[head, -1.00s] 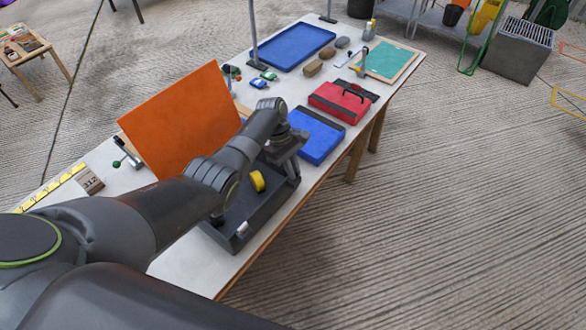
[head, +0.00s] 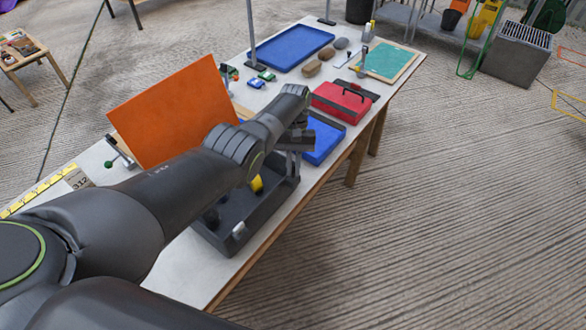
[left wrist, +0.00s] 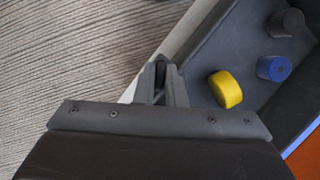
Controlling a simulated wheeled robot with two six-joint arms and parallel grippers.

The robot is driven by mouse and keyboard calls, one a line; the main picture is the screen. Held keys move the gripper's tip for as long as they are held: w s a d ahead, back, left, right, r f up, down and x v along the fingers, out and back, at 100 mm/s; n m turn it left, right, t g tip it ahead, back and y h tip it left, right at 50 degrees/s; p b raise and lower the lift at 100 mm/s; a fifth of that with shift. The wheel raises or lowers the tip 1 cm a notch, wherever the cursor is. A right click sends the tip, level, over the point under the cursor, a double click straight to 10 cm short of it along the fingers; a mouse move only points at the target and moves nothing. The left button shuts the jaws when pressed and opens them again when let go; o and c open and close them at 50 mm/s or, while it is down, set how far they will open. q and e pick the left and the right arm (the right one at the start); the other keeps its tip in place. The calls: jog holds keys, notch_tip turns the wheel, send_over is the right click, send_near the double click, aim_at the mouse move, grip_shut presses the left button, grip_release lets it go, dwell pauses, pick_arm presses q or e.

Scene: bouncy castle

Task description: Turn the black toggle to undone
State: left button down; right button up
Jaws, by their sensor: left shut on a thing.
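My left gripper (head: 293,163) is at the right end of a dark open tray (head: 262,215) on the table. In the left wrist view its fingers (left wrist: 160,84) are shut on a small dark piece (left wrist: 160,69), which looks like the black toggle, at the tray's rim. The fingers hide most of it, so I cannot tell its position. Inside the tray are a yellow round piece (left wrist: 226,90), a blue one (left wrist: 274,68) and a black one (left wrist: 287,23). My right gripper is not in view.
An orange panel (head: 175,112) stands upright behind the tray. A blue box (head: 325,138) and a red box (head: 342,101) lie just beyond the gripper. A white piece (head: 239,230) sits at the tray's near corner. Open floor lies right of the table.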

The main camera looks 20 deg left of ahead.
pick_arm(q)
jog(key=m, duration=0.1)
jog(key=m+y, duration=0.1)
jog(key=m, duration=0.1)
jog(key=shift+w+d+r+m+y, duration=0.1)
jog(key=shift+m+y, duration=0.2)
jog(key=shift+d+m+y, duration=0.1)
jog(key=shift+m+y, duration=0.4)
jog(key=shift+m, duration=1)
jog(key=c, duration=1.5)
grip_release()
